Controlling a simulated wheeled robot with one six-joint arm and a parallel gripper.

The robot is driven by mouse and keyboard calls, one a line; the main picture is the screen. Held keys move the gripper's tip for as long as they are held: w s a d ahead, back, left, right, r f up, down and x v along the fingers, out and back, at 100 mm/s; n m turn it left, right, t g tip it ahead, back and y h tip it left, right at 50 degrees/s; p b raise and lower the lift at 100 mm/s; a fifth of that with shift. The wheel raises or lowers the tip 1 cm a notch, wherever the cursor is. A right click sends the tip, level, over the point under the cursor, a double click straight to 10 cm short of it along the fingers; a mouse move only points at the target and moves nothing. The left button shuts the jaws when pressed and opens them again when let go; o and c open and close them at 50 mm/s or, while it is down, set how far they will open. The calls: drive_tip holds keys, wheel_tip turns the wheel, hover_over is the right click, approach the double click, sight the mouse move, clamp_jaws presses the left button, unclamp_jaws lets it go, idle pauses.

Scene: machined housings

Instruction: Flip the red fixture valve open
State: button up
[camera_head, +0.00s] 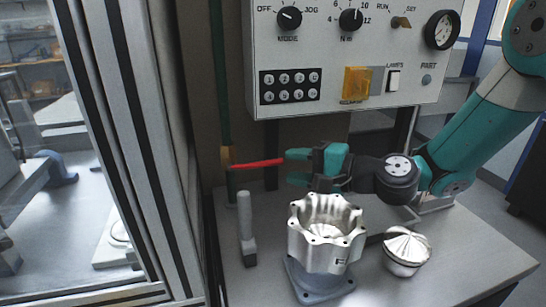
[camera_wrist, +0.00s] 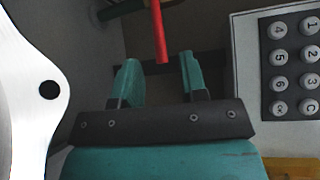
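The red valve handle (camera_head: 258,162) sticks out nearly level to the right from a vertical green pipe (camera_head: 224,110) in the head view. My gripper (camera_head: 301,166) is just right of the handle's free end, fingers pointing left at it. In the wrist view my gripper (camera_wrist: 158,64) is open, with clear gaps on both sides of the red handle (camera_wrist: 158,28). The handle's end lies between the fingertips in that view, apparently touching neither.
A control panel (camera_head: 340,100) hangs above my gripper. A machined housing (camera_head: 326,235) on a grey fixture (camera_head: 318,285) stands below it on the bench (camera_head: 440,275). A grey upright lever (camera_head: 246,228) stands left, a domed metal part (camera_head: 406,250) right. A framed machine door (camera_head: 150,130) bounds the left.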

sight(276, 163)
drive_tip(key=shift+p+x, duration=0.55)
drive_tip(key=shift+x, duration=2.25)
clamp_jaws()
